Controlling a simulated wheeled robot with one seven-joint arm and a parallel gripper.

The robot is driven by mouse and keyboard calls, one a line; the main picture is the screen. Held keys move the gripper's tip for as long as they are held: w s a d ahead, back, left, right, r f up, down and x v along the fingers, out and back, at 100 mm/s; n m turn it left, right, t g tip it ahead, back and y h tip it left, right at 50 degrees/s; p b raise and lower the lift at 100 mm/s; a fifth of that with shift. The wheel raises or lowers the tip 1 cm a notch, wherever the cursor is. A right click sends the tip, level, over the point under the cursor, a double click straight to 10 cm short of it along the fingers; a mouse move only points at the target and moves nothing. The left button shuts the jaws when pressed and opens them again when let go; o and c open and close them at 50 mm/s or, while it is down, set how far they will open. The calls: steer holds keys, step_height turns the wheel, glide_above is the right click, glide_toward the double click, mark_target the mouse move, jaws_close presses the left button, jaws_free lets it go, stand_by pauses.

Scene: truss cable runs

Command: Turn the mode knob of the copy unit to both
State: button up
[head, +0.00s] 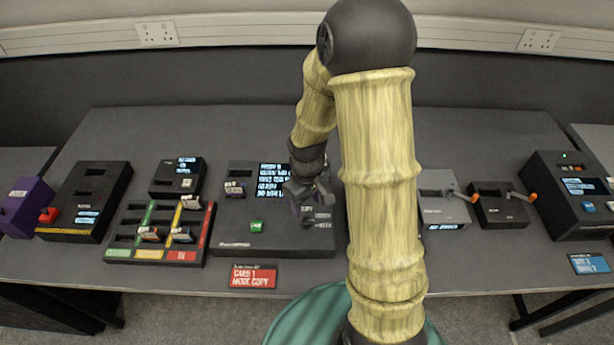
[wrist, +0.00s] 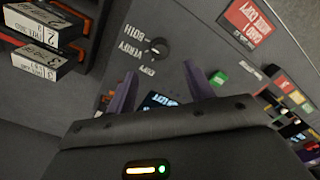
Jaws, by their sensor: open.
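The copy unit (head: 232,238) is a dark box in the middle of the table, with a lit screen (head: 272,180) and a green button (head: 257,226). Its round black mode knob (wrist: 155,48) shows in the wrist view, with the labels COPY, VERIFY and BOTH around it. I cannot tell surely which label the knob points at. My gripper (head: 312,194) is over the right part of the unit. In the wrist view its two purple fingers (wrist: 159,72) are apart and empty, with the knob just beyond their tips. My arm hides the unit's right side in the head view.
A red card (head: 254,276) lies before the unit. A tray with coloured lanes (head: 158,235) stands left, a grey box with an orange-ended handle (head: 444,208) right. The wrist view shows two labelled cartridges (wrist: 38,62) at upper left. The table behind is clear.

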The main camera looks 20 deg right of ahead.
step_height(320, 180, up, 10)
stand_by(0.3)
stand_by(0.4)
steer(key=s+r+m+t, duration=0.1)
steer(key=s+m+t, duration=0.1)
steer(key=s+m, duration=0.3)
steer(key=s, duration=0.3)
steer(key=shift+t, duration=0.3)
